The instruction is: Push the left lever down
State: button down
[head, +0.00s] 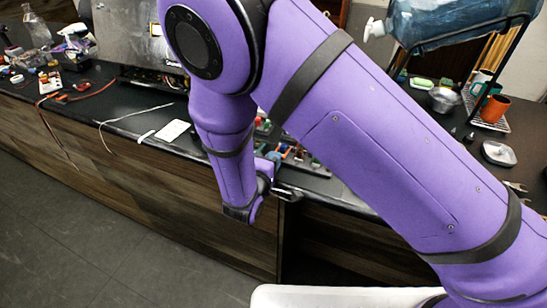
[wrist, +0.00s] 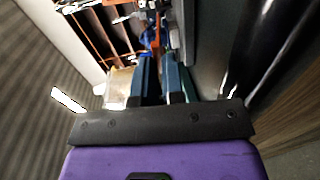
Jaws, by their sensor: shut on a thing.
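My gripper (wrist: 160,60) shows in the wrist view as two dark blue-green fingers close together. It is shut on a small blue part (wrist: 152,46) at the fingertips. An orange piece (wrist: 156,30) shows just beyond it. I cannot tell whether the blue part belongs to the left lever; no lever is clearly made out in either view. In the head view my gripper (head: 287,193) is small and dark beside the counter's front edge, and my purple arm hides much of the area behind it.
A dark counter (head: 110,112) with wooden fronts runs across the head view. Small coloured parts (head: 292,154) lie on it behind my gripper. A white card (head: 173,130) and a pale cable lie to the left.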

jog(key=shift+d, duration=0.1)
dwell(0.3)
jog(key=c, duration=1.2)
grip_release()
jog(key=shift+s, duration=0.1)
jog(key=v, duration=1)
jog(key=shift+s+f, duration=0.1)
jog(key=shift+s, duration=0.2)
